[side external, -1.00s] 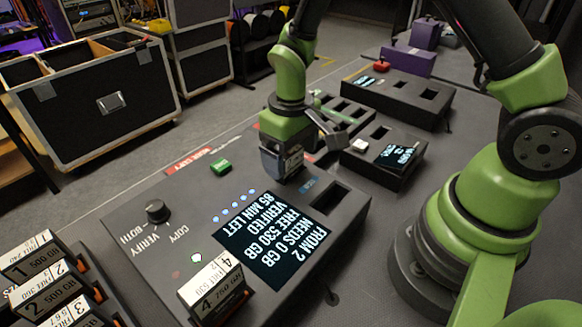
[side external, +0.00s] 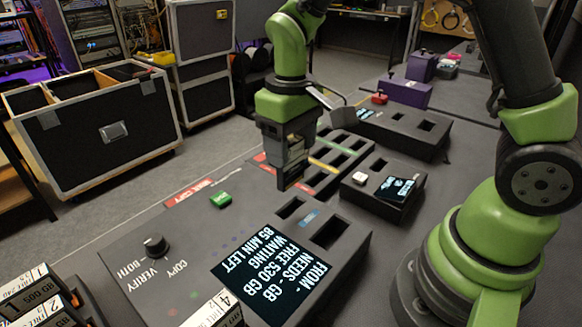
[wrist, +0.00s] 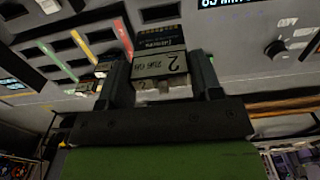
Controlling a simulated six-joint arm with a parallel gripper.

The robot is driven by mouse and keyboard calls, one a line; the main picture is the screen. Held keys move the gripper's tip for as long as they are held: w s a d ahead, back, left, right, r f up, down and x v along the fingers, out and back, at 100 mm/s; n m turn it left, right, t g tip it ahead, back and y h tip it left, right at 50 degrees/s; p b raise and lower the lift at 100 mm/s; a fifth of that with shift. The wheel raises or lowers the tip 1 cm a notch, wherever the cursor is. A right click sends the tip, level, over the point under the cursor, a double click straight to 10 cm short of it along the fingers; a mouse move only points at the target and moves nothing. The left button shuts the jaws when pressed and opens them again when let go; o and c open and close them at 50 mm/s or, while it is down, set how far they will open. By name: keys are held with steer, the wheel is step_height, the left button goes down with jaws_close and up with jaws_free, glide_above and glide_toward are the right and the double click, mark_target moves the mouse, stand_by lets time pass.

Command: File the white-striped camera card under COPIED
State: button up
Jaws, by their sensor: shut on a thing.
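My gripper (side external: 288,160) is shut on a camera card (side external: 292,174) and holds it above the copy station (side external: 150,290). In the wrist view the card (wrist: 160,60) sits between my fingers; its pale label reads 2 and seems to read 256 GB. I cannot make out a white stripe on it. A dark slotted tray (side external: 366,147) with red, yellow and green strips lies just behind and right of my gripper. The tray also shows at left in the wrist view (wrist: 48,68). I cannot read COPIED on it.
The station has two empty openings and a screen (side external: 270,262) reading WAITING. A knob (side external: 155,245) and a green button (side external: 220,200) stand on it. Drive 4 (side external: 212,312) and other drives (side external: 35,295) stand in front. A small screen unit (side external: 385,188) is right of the tray.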

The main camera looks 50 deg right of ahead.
steer(key=w+d+f, duration=0.1)
steer(key=w+d, duration=0.3)
steer(key=d, duration=0.7)
steer(key=w+d, duration=0.4)
steer(key=d, duration=0.7)
step_height(320, 180, down, 6)
steer(key=shift+w+d+f, duration=0.2)
steer(key=shift+d+f, duration=0.05)
steer(key=shift+f, duration=1.65)
stand_by(1.9)
steer(key=o, duration=1.3)
steer(key=shift+r, duration=0.1)
